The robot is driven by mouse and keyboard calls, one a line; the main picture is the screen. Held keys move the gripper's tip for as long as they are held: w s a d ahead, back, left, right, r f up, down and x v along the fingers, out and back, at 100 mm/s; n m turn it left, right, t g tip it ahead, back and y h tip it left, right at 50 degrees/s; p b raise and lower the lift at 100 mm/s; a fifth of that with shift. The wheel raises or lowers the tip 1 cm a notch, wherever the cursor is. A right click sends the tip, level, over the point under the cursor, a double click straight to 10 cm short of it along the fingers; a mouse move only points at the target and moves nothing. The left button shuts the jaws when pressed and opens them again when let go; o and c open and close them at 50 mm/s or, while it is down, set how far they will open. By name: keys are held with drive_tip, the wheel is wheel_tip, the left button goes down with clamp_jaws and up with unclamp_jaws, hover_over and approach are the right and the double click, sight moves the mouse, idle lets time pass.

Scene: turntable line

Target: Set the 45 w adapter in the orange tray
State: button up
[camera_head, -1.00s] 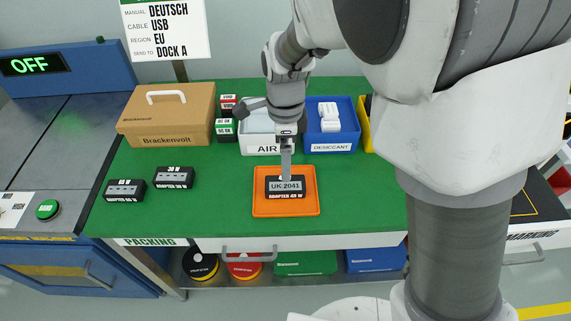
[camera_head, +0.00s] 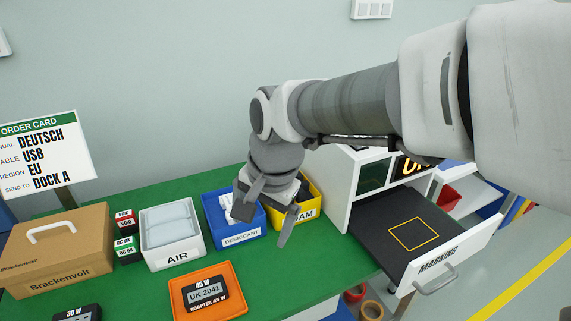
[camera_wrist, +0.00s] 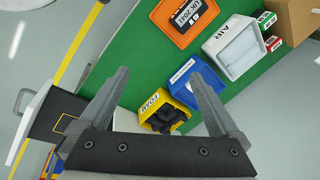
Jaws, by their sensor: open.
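The 45 W adapter (camera_head: 206,294), a dark block with a grey "UK 2041" label, lies inside the orange tray (camera_head: 240,306) on the green bench. Both also show in the wrist view, the adapter (camera_wrist: 188,14) in the tray (camera_wrist: 165,30) at the top. My gripper (camera_head: 268,220) is open and empty, raised in front of the blue desiccant bin and yellow foam bin, apart from the tray. In the wrist view its two fingers (camera_wrist: 163,78) are spread with nothing between them.
The blue desiccant bin (camera_head: 240,240), white air bin (camera_head: 178,258) and yellow foam bin (camera_head: 312,213) stand behind the tray. A cardboard box (camera_head: 60,258) is at left. An open marking drawer (camera_head: 432,268) juts out at right. A 30 W adapter (camera_head: 78,314) lies front left.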

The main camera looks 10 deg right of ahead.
drive_tip(key=s+d+r+n+t+h, duration=0.1)
drive_tip(key=s+d+r+n+t, duration=0.2)
drive_tip(key=s+d+n, duration=0.4)
drive_tip(key=shift+s+d+r+n+h, duration=0.3)
drive_tip(key=shift+s+d+n, duration=0.1)
drive_tip(key=shift+s+d, duration=0.95)
drive_tip(key=shift+w, duration=0.1)
